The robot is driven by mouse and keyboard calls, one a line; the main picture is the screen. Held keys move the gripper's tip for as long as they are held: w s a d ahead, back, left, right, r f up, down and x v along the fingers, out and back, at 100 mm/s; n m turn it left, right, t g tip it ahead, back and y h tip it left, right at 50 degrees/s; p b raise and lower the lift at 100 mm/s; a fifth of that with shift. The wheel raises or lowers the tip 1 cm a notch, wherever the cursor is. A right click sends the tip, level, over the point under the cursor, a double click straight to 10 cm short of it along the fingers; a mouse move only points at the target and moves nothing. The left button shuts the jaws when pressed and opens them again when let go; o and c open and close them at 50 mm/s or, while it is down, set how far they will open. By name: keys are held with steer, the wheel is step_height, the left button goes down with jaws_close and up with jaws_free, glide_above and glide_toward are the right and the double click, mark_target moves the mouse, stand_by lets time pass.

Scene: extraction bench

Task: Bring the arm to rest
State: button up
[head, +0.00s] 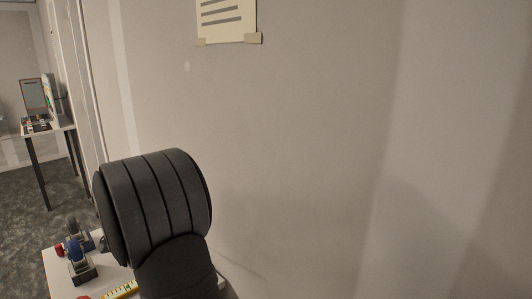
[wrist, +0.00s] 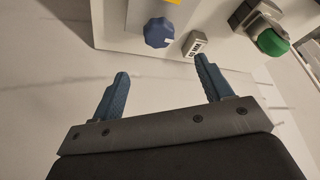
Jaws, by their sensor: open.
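My gripper (wrist: 160,85) shows in the wrist view, with its two blue fingers wide apart and nothing between them. It is open, over a pale surface with faint grey streaks. The fingertips appear apart from the panel beyond them. In the head view a dark, ribbed part of my arm fills the lower left middle, and the gripper is not visible there.
In the wrist view a pale panel (wrist: 110,28) carries a blue knob (wrist: 160,32), a small label block (wrist: 195,44) and a green knob (wrist: 273,42). The head view shows a white bench (head: 62,284), blue-wheeled item (head: 76,249), yellow strip (head: 120,290), wall (head: 300,130) and far table (head: 48,128).

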steer(key=x, duration=1.1)
steer(key=shift+w+f, duration=0.15)
steer(key=shift+f, duration=0.1)
steer(key=shift+d+r+n+y, duration=0.15)
steer(key=shift+n+y, duration=0.15)
steer(key=shift+n, duration=0.5)
steer(key=shift+n+y, duration=0.55)
steer(key=shift+n, duration=0.8)
steer(key=shift+n+y, duration=0.55)
steer(key=shift+n, duration=0.8)
steer(key=shift+d+n+g+y, duration=0.15)
steer(key=shift+n+g+y, duration=0.45)
steer(key=shift+n, duration=1.3)
steer(key=shift+w+n+g+y, duration=0.1)
steer(key=shift+n+g+y, duration=0.3)
steer(key=shift+n, duration=1.2)
